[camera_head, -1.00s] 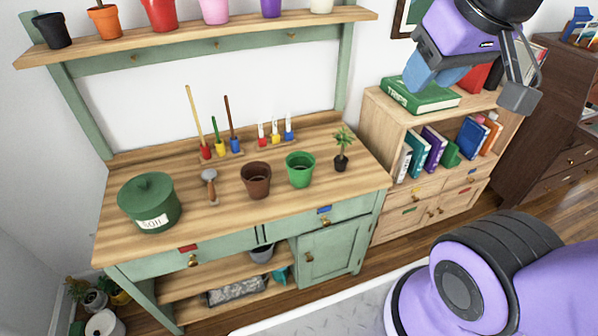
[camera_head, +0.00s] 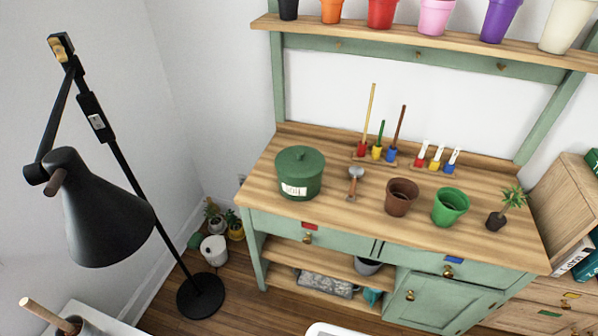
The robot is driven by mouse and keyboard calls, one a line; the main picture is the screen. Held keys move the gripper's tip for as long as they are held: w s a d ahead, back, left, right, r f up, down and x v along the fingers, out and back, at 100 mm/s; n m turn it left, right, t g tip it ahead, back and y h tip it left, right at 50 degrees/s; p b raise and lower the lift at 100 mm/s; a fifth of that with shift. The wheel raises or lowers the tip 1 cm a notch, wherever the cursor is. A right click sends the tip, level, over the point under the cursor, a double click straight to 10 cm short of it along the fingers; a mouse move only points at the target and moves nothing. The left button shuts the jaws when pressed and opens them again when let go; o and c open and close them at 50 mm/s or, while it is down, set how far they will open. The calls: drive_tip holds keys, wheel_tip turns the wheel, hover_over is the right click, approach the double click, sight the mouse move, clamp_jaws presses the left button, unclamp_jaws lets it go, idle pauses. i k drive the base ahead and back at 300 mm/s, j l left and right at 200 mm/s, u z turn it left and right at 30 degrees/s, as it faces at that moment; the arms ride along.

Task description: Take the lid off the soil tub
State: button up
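The soil tub (camera_head: 301,184) is a round dark green tub with a white label, partly readable as "SOIL". It stands upright at the left end of the wooden bench top (camera_head: 335,212). Its green lid (camera_head: 299,159), with a small knob on top, sits on the tub. My gripper is not in this view now, so its state is hidden.
A trowel (camera_head: 355,182), a brown pot (camera_head: 401,197), a green pot (camera_head: 450,206) and a small plant (camera_head: 506,206) stand right of the tub. A black floor lamp (camera_head: 107,211) stands at the left. Open floor (camera_head: 240,290) lies before the bench.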

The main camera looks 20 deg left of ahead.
sight(295, 162)
drive_tip(key=i+j, duration=0.25)
drive_tip(key=j, duration=0.15)
drive_tip(key=i+j, duration=0.25)
drive_tip(key=j, duration=0.2)
drive_tip(key=i+j, duration=0.2)
drive_tip(key=j, duration=0.2)
drive_tip(key=u, duration=0.05)
